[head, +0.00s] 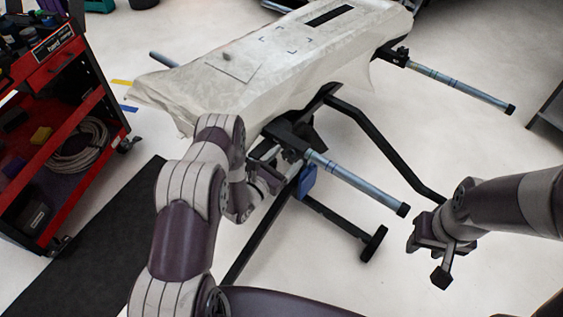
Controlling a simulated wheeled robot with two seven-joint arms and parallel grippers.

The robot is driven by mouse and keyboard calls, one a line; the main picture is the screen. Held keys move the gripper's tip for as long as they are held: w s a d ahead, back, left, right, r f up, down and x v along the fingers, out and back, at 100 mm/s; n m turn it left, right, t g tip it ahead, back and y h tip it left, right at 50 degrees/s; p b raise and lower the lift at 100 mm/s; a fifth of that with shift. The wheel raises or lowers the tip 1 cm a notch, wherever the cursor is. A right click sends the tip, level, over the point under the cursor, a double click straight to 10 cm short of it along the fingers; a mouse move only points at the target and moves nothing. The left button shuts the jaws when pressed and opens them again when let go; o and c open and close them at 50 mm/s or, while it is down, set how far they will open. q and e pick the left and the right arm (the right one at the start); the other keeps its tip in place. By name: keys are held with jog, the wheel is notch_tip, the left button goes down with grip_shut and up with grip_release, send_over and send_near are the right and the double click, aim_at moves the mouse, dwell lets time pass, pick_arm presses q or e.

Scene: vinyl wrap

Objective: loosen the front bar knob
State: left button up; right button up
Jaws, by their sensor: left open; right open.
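The front bar (355,184) is a silver-blue tube with a black end cap. It sticks out to the right from a black clamp block on the stand under the wrapped panel. My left gripper (277,164) is open beside that block, at the bar's left end. I cannot make out the front bar knob for certain, as my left gripper and wrist cover much of that area. A blue part (306,181) hangs just below the bar. My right gripper (428,262) is open and empty at the lower right, apart from the bar.
A long panel in pale wrap (205,88) lies over the stand. A second bar (455,86) sticks out at the far right. Black stand legs (385,150) cross below. A red tool cart (65,70) stands at the left by a black mat (95,235).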

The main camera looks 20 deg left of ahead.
pick_arm(q)
jog(key=v, duration=1.2)
jog(key=shift+s, duration=0.35)
jog(key=shift+a, duration=0.1)
